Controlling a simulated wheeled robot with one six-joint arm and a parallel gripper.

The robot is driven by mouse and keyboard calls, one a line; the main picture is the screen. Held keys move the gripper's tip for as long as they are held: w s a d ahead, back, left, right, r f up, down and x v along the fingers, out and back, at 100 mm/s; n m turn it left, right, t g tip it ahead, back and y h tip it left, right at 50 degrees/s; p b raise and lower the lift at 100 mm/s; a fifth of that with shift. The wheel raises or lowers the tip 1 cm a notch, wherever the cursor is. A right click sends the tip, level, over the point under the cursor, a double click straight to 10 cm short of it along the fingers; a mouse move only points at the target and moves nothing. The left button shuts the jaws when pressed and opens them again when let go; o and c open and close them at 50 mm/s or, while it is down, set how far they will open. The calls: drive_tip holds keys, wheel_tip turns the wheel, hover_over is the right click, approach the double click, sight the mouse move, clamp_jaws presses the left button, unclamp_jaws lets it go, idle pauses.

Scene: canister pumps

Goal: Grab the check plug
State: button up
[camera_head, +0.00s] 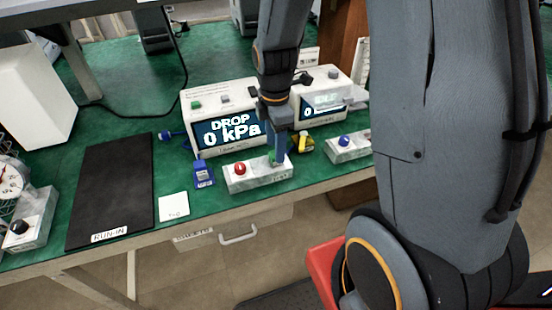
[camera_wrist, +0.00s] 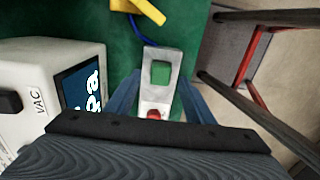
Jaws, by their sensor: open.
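No label in view names the check plug. My gripper (camera_head: 277,156) is open and points down over a pale block with a red knob (camera_head: 240,169) at the table's front edge. In the wrist view the block (camera_wrist: 161,55) lies between my gripper's spread fingers (camera_wrist: 158,82). A green square shows in its top face; I cannot tell whether it is a plug or an opening. The red knob (camera_wrist: 154,113) is nearer the wrist, partly hidden. A yellow piece (camera_head: 303,143) lies to the right behind the block; a blue piece (camera_head: 203,174) stands at its left.
A white box reading "DROP 0 kPa" (camera_head: 195,106) stands just behind the block. A second display box (camera_head: 328,85) is to its right. A blue-knob block (camera_head: 357,148) is farther right. A black "RUN-IN" mat (camera_head: 112,188) and white card (camera_head: 174,206) lie left.

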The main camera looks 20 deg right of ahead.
sight(273, 163)
drive_tip(key=shift+f, duration=1.55)
drive_tip(key=c, duration=1.1)
drive_tip(key=shift+c, duration=0.2)
drive_tip(key=shift+r, duration=0.2)
